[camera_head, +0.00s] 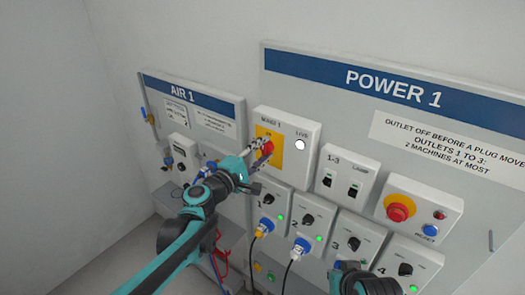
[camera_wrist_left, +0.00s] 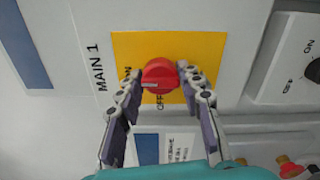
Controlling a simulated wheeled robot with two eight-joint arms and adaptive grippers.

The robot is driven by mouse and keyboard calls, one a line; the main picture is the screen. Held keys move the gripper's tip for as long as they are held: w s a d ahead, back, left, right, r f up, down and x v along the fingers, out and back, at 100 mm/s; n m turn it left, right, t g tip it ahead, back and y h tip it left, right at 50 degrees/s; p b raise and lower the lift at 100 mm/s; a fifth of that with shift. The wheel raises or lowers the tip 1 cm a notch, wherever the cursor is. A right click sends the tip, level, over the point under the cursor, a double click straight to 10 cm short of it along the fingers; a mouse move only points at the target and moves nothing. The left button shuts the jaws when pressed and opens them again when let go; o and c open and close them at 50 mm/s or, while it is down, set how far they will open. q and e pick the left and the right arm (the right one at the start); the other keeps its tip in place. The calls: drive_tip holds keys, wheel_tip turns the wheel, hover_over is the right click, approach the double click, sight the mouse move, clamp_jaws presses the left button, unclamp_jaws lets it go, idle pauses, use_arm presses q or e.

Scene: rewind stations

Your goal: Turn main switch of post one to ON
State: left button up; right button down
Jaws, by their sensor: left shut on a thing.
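The main switch is a red knob (camera_wrist_left: 159,76) on a yellow plate (camera_wrist_left: 205,52) marked ON and OFF, beside the label MAIN 1. In the head view the knob (camera_head: 267,147) is partly hidden by my gripper. My left gripper (camera_head: 262,153) is shut on the knob, with one finger on each side; it also shows in the wrist view (camera_wrist_left: 160,80). A pale mark on the knob points left in the wrist view, seemingly to the ON side. The LIVE lamp (camera_head: 300,145) on the same box looks bright white. My right gripper's fingers do not show.
The POWER 1 board (camera_head: 300,88) carries a 1-3 breaker box (camera_head: 346,178), a red stop button (camera_head: 398,209) and outlets with green lamps. Plugs sit in outlets 1 and 2. The AIR 1 board (camera_head: 222,108) stands at left. Part of my right arm shows at the bottom.

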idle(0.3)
use_arm(q)
drive_tip(key=o, duration=1.1)
drive_tip(key=shift+o, duration=0.2)
